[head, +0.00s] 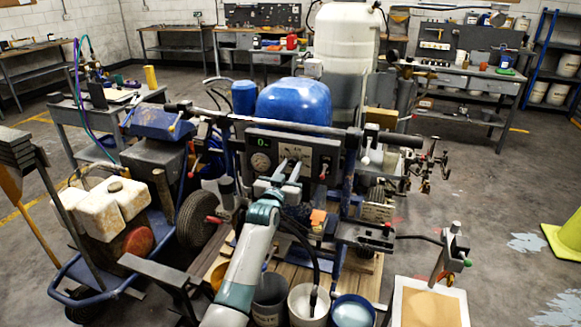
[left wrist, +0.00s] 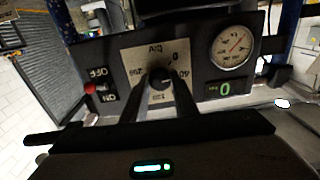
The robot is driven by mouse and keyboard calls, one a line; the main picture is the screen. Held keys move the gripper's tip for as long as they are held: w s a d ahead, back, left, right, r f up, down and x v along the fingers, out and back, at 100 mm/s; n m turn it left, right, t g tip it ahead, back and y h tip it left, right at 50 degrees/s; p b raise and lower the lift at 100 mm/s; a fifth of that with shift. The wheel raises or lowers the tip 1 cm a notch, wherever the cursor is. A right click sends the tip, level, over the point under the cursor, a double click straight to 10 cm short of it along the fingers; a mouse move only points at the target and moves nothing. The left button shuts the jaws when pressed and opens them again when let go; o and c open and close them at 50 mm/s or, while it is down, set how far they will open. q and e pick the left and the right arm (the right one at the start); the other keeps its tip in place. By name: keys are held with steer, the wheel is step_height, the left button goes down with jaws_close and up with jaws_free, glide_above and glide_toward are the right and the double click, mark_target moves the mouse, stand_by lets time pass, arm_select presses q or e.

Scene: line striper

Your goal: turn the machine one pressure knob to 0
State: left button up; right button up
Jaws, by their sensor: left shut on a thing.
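The striping machine's control panel (head: 322,155) faces me in the middle of the head view, below a blue tank. My left gripper (head: 287,168) reaches up to the panel's middle. In the left wrist view the panel appears upside down, and my left gripper (left wrist: 159,84) has its two fingers on either side of the dark pressure knob (left wrist: 158,76), shut on it. The knob sits on a pale dial plate (left wrist: 140,57) with numbers; a 0 mark shows above right of the knob. The exact pointer direction is hard to tell. My right gripper is not in view.
A round gauge (left wrist: 233,46) and a green display reading 0 (left wrist: 224,89) are on the panel beside the dial. A red OFF/ON switch (left wrist: 89,87) is on its other side. The blue tank (head: 293,103) stands above. Buckets (head: 308,302) stand below the arm.

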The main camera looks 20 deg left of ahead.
arm_select(q)
steer(key=n+p, duration=0.1)
steer(key=n, duration=0.3)
steer(key=shift+n, duration=0.3)
steer(key=shift+f+n+p, duration=0.1)
steer(key=shift+n+p, duration=0.35)
steer(key=shift+n, duration=1.05)
steer(key=o, duration=1.1)
steer(key=shift+c, duration=0.2)
steer(key=shift+s, duration=0.2)
steer(key=s+b, duration=0.3)
steer(key=s, duration=1.4)
steer(key=shift+d+b, duration=0.15)
steer(key=shift+b, duration=0.15)
